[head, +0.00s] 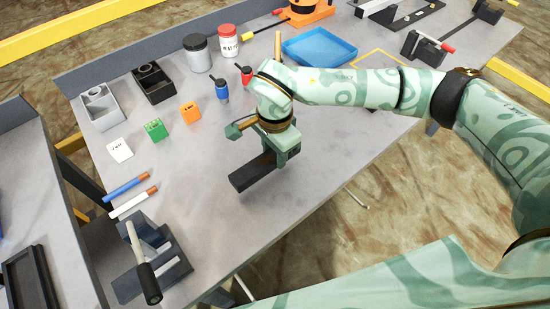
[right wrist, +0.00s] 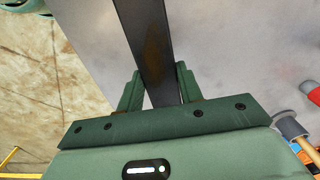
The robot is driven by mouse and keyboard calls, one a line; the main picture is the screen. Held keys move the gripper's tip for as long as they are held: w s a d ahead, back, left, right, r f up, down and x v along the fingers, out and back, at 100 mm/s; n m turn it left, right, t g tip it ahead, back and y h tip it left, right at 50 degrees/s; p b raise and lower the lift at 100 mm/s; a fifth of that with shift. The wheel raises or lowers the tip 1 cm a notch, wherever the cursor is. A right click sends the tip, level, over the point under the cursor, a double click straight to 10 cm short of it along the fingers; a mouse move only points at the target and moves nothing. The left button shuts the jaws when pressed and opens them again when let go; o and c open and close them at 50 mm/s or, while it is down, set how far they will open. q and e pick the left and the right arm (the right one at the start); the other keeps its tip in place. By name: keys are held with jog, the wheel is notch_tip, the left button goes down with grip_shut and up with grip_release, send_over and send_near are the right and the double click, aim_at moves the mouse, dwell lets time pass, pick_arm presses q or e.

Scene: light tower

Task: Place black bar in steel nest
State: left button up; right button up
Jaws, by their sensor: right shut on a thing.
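My right gripper (head: 270,152) is shut on a black bar (head: 248,174) over the middle of the grey table. The bar sticks out of the jaws toward the lower left, and its height above the table is hard to judge. In the right wrist view the bar (right wrist: 145,45) runs away from the camera between the two green fingers (right wrist: 158,90). A light grey block with a round recess (head: 100,106), which may be the steel nest, stands at the far left of the table. A similar black block (head: 152,84) stands beside it. My left gripper is not in view.
White, green and orange small blocks (head: 155,129) lie left of the gripper, with blue and white sticks (head: 130,190) below them. Jars (head: 197,53), small bottles (head: 221,89) and a blue tray (head: 318,48) stand behind. A dark stand (head: 155,265) occupies the near left.

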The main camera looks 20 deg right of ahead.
jog(key=shift+w+d+f, duration=0.1)
jog(key=shift+w+f, duration=0.1)
jog(key=f, duration=0.2)
jog(key=f+b, duration=0.1)
jog(key=shift+w+d+f, duration=0.15)
jog(key=shift+w+f, duration=0.05)
jog(key=shift+f, duration=0.2)
jog(key=shift+r, duration=0.1)
jog(key=o, duration=1)
jog(key=shift+o, duration=1)
